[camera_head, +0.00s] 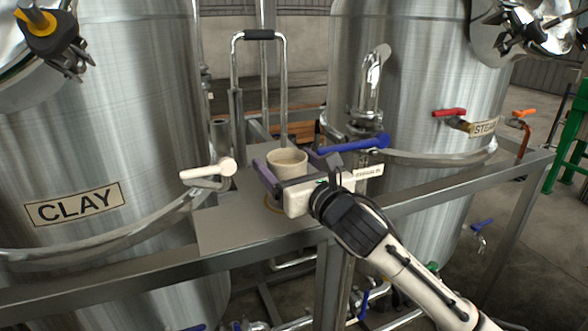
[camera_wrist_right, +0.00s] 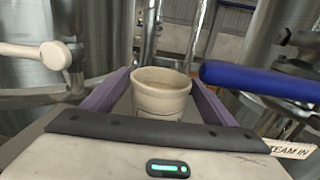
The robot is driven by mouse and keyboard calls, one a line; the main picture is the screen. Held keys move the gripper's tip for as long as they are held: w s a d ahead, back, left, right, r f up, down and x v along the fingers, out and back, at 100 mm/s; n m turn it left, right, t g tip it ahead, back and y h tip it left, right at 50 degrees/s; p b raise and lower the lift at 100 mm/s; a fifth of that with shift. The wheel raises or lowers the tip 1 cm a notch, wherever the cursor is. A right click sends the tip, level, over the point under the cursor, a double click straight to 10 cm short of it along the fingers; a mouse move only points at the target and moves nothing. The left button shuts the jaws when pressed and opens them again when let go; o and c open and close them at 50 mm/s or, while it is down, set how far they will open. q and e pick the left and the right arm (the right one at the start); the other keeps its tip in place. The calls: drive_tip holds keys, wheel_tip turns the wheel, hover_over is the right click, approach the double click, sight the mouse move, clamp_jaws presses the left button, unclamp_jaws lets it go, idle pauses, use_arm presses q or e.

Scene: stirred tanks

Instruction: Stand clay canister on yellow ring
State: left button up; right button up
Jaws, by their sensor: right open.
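A cream cup-shaped canister (camera_head: 287,161) stands upright on the grey shelf between the two tanks. Its top is open and shows a tan inside. My right gripper (camera_head: 294,167) is open, with its purple fingers on either side of the canister. In the right wrist view the canister (camera_wrist_right: 161,94) sits between the spread fingers, with a gap at the fingertips. My left gripper is not in view.
A tank labelled CLAY (camera_head: 85,140) stands at left, another tank (camera_head: 415,90) at right. A cream valve handle (camera_head: 210,170) lies left of the gripper; a blue handle (camera_head: 355,145) is close on its right. The shelf's left part (camera_head: 228,225) is bare.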

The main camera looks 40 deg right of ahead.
drive_tip(key=s, duration=0.2)
drive_tip(key=s+a, duration=0.1)
drive_tip(key=s, duration=0.2)
drive_tip(key=s+b, duration=0.1)
drive_tip(key=s, duration=0.2)
drive_tip(key=shift+a+f, duration=0.1)
drive_tip(key=shift+a, duration=0.1)
drive_tip(key=s+p, duration=0.2)
drive_tip(key=p, duration=0.1)
drive_tip(key=s+p, duration=0.1)
drive_tip(key=p, duration=0.1)
drive_tip(key=shift+s+a+r, duration=0.2)
drive_tip(key=shift+s+a, duration=0.05)
drive_tip(key=shift+s, duration=0.15)
drive_tip(key=shift+f, duration=0.15)
idle(0.4)
